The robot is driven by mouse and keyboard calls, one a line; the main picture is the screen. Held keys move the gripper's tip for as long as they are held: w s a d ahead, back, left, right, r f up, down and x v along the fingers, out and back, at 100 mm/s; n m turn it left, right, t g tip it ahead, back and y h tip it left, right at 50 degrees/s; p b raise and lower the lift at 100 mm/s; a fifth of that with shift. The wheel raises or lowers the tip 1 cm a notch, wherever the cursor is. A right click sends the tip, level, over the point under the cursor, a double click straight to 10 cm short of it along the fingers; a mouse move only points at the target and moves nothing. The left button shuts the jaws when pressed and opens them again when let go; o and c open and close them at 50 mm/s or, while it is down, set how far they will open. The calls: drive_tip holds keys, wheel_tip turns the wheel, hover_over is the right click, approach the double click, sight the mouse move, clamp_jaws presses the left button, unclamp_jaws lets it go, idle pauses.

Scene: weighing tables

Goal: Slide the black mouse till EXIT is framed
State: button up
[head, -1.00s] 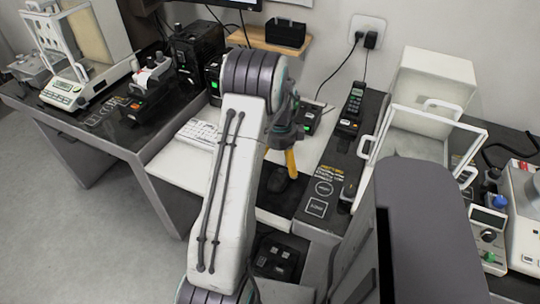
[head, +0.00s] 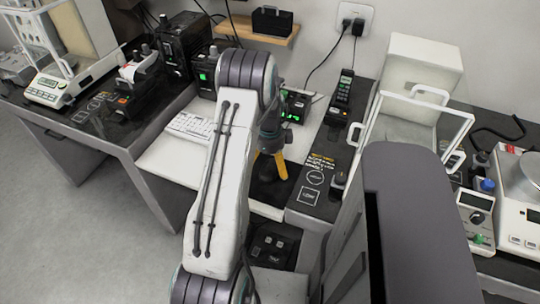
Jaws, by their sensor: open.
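The screen with EXIT is not readable in this view.
A white keyboard (head: 190,127) lies left of my arm. Right of the pad is a black-topped table (head: 316,188) with printed marks, a handset (head: 343,90) and a small dark rounded object (head: 338,180). A glass-sided white box (head: 415,105) stands farther right.

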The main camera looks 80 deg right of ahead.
drive_tip(key=shift+f, duration=0.9)
drive_tip(key=c, duration=1.3)
drive_tip(key=shift+a, duration=0.1)
drive_tip(key=c, duration=0.5)
